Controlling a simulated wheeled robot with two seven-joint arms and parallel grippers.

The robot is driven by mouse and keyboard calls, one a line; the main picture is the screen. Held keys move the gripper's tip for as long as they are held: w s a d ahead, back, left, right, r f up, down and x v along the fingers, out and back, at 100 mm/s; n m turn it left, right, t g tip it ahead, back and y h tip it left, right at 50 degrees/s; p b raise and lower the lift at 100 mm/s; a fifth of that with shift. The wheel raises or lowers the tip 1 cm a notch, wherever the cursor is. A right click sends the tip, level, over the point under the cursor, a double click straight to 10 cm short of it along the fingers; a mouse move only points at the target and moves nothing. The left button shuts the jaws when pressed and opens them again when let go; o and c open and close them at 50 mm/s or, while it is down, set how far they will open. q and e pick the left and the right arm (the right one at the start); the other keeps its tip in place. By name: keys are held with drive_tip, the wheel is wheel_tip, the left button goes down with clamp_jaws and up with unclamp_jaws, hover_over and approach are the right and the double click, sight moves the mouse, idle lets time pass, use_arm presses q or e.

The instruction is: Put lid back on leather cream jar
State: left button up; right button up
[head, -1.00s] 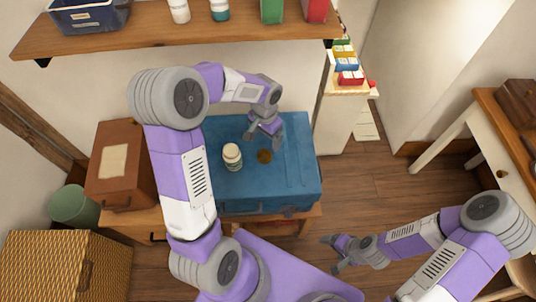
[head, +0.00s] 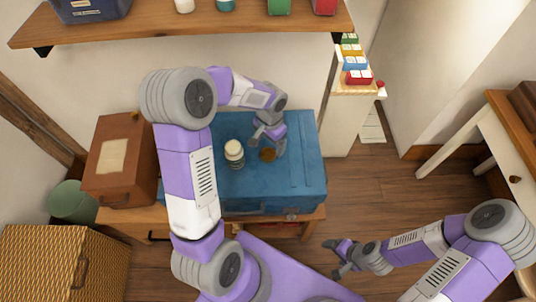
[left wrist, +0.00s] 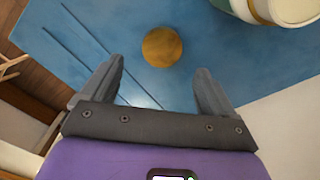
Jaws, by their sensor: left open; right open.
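The jar (head: 234,152), pale with a cream-coloured top, stands upright on the blue chest (head: 300,178). In the left wrist view the jar (left wrist: 244,8) is partly cut off at the top right. A round brown-gold lid (head: 268,154) lies flat on the chest just right of the jar; it also shows in the left wrist view (left wrist: 162,47), beyond and between the fingertips. My left gripper (head: 266,138) is open and empty, close to the lid on its far side. My right gripper (head: 337,258) is open and empty, low over the floor, away from the chest.
A brown box (head: 120,185) stands left of the chest, with a wicker basket (head: 60,262) in front. A wall shelf (head: 190,27) with bottles and boxes hangs above the chest's far side. The chest's right part is clear.

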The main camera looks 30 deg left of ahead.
sight(268, 153)
use_arm(q)
drive_tip(key=f+b, duration=0.1)
drive_tip(key=f, duration=0.2)
drive_tip(key=f+b, duration=0.1)
drive_tip(key=f, duration=0.1)
drive_tip(key=shift+s+a+f+b, duration=0.1)
drive_tip(key=shift+s+a+b, duration=0.1)
drive_tip(key=shift+s+b, duration=0.1)
drive_tip(key=c, duration=1.1)
